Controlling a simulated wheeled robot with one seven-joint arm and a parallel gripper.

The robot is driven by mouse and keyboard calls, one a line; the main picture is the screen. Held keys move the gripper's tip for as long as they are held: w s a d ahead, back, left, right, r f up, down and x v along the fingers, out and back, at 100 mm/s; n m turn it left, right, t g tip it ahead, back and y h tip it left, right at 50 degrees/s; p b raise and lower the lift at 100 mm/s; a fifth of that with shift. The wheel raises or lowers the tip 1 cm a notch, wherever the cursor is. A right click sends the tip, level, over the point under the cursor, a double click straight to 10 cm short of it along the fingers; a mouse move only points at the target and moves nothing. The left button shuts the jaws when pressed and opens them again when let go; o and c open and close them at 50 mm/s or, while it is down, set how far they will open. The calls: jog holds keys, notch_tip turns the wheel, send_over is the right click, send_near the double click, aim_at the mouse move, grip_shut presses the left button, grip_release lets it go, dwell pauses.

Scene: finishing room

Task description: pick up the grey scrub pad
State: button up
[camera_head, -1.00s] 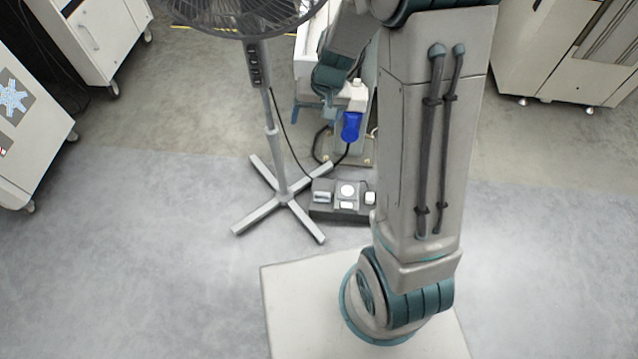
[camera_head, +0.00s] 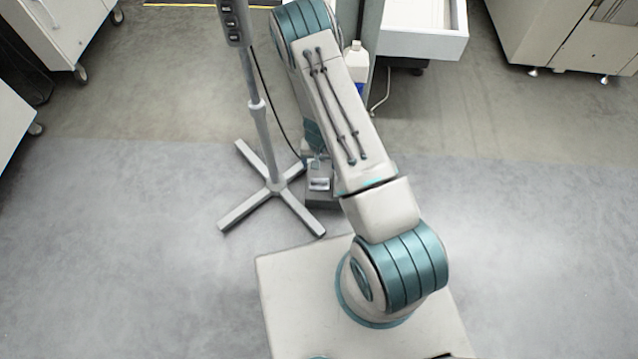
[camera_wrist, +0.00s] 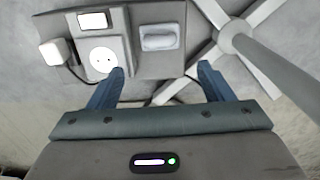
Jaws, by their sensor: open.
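A small light grey block with rounded edges, apparently the scrub pad (camera_wrist: 159,37), lies on a dark grey floor box (camera_wrist: 185,62) in the wrist view. It also shows in the head view (camera_head: 319,183), on the box beside the fan's foot. My gripper (camera_wrist: 161,68) is open and empty. Its two blue fingers point toward the box, and the pad lies ahead of the gap between them, apart from both.
On the box, a round white socket (camera_wrist: 102,60), a white plug (camera_wrist: 53,53) with a cord and a lit switch (camera_wrist: 92,20) sit left of the pad. The fan stand (camera_wrist: 272,72) rises close on the right. A white bottle (camera_head: 355,62) stands farther back.

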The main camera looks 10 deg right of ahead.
aim_at(319, 179)
notch_tip(319, 179, down, 7)
jog(key=shift+f+b, duration=0.15)
jog(key=shift+b, duration=1)
jog(key=shift+w+f+b, duration=0.1)
jog(key=shift+f+b, duration=1.35)
jog(key=shift+f, duration=1.25)
jog(key=c, duration=0.7)
